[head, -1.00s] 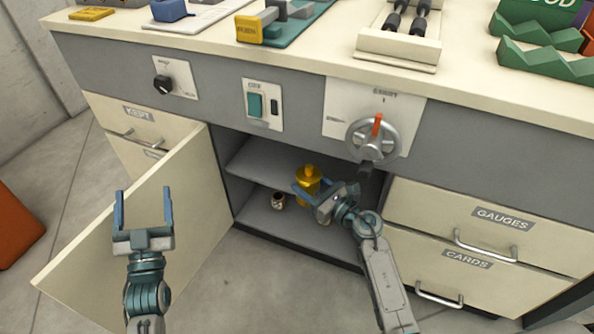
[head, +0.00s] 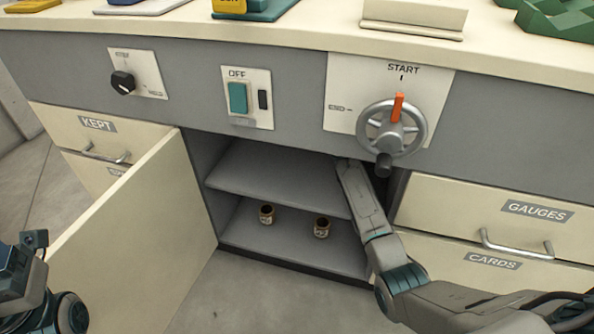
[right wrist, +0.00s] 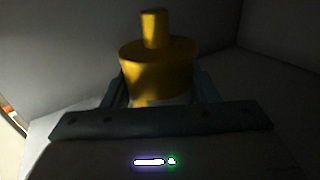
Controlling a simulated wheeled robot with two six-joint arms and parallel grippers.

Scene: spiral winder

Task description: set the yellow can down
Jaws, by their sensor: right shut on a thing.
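The yellow can (right wrist: 158,72), with a narrower knob on top, shows in the right wrist view. It stands upright between the two fingers of my right gripper (right wrist: 160,92), which is shut on it. The can's lower part is hidden behind the gripper body. In the head view my right arm reaches into the open cabinet (head: 280,172), toward the upper right of the opening. The can and right gripper are hidden there. Whether the can touches a surface I cannot tell. Only part of my left arm shows at the lower left; its fingertips are not in view.
Two small brown-and-white cups, a left one (head: 267,215) and a right one (head: 322,227), stand on the cabinet's lower level. The cabinet door (head: 140,240) hangs open at left. A handwheel (head: 391,131) sits above the opening. Drawers (head: 480,225) are at right.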

